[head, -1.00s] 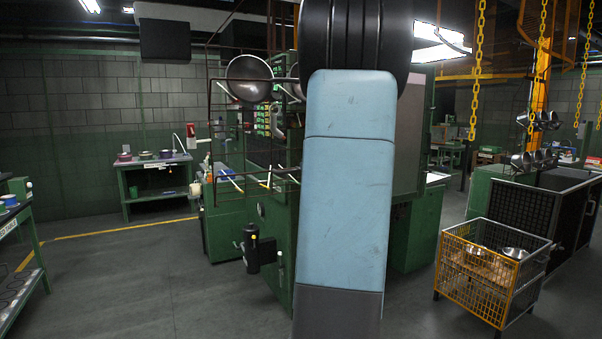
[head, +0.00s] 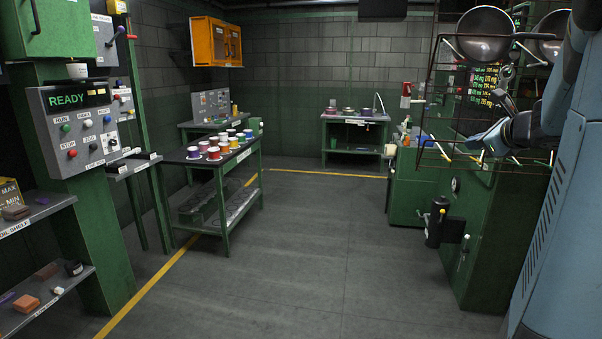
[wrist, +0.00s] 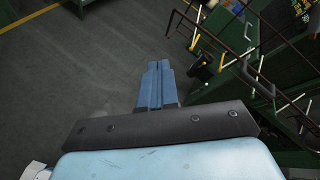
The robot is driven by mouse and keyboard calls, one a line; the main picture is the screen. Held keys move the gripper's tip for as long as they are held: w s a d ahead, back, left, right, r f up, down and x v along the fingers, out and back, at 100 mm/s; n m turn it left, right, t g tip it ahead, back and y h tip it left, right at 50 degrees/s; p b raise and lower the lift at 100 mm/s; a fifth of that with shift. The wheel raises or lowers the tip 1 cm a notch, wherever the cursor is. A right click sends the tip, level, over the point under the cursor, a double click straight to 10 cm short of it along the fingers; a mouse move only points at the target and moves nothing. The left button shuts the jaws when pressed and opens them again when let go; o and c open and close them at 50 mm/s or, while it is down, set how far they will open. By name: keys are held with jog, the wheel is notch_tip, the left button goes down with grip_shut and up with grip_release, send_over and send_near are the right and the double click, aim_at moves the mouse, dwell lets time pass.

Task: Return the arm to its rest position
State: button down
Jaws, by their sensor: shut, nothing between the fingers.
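My arm, light blue, fills the right edge of the head view. In the wrist view my gripper (wrist: 155,66) points away from the camera, its two blue fingers together with nothing between them. Open floor lies behind the fingers in that view. In the head view, blue end parts of my arm show in front of the green machine (head: 483,218). Whether they touch its wire rack (head: 436,90) cannot be told.
Two pans, one of them dark and round (head: 485,34), hang at the upper right. A table with several colored cups (head: 215,160) stands at left-centre. A control panel reading READY (head: 75,115) is at the left. The grey floor (head: 290,260) between is clear.

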jog(key=s+a+f+n+g+y, duration=0.1)
jog(key=s+a+n+g, duration=0.15)
jog(key=a+n, duration=0.35)
jog(key=s+a+f+n+g, duration=0.1)
jog(key=s+a+n, duration=0.25)
jog(key=a, duration=0.35)
jog(key=s+a+f+n+g+y, duration=0.1)
jog(key=s+a+n+g, duration=0.1)
jog(key=s+a+n, duration=0.35)
jog(key=s+a+f+n+g+h, duration=0.1)
jog(key=s+a+f+n, duration=0.1)
jog(key=s+n, duration=0.4)
jog(key=s+a+f+n+g+h, duration=0.1)
jog(key=s+a+f+n+h, duration=0.1)
jog(key=s+n, duration=0.5)
jog(key=shift+s+a+f, duration=0.3)
jog(key=shift+s+a, duration=0.05)
jog(key=shift+s, duration=0.45)
